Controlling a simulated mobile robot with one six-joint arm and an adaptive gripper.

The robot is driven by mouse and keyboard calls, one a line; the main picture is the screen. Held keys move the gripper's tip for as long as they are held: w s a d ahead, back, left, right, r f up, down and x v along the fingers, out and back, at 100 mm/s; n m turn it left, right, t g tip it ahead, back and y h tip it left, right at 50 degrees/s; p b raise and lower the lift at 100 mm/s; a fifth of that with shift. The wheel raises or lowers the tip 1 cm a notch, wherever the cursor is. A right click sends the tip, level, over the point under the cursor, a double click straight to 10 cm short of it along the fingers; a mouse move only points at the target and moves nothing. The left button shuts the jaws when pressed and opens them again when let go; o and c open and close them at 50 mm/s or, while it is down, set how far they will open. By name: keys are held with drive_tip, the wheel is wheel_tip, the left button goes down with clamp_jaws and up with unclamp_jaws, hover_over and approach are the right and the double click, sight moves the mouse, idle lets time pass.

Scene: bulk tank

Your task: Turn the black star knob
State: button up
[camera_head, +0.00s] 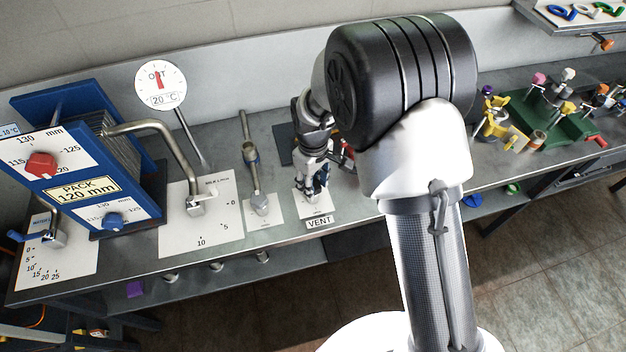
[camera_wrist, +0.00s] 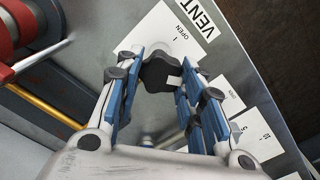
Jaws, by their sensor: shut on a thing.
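The black star knob (camera_wrist: 160,74) has a lobed rim and a pale mark on its right side. It sits over a white plate (camera_wrist: 166,32) marked OPEN, beside the VENT label (camera_wrist: 201,18). My gripper (camera_wrist: 160,78) is shut on the knob, with a blue-padded finger on each side of it. In the head view my gripper (camera_head: 315,185) reaches down over the plate above the VENT label (camera_head: 319,222). There the knob is hidden by the fingers.
Left of my gripper stand a valve (camera_head: 254,170) and the milk-pipe lever (camera_head: 196,204). Further left is the blue plate pack (camera_head: 85,180). A red part (camera_wrist: 8,40) with a metal rod shows at the wrist view's left. Green and yellow fixtures (camera_head: 553,108) stand right.

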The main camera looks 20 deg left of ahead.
sight(314, 185)
drive_tip(key=n, duration=0.5)
idle(0.5)
drive_tip(key=o, duration=1)
drive_tip(key=shift+o, duration=0.2)
drive_tip(key=shift+r, duration=0.15)
wheel_tip(314, 185, up, 12)
idle(0.4)
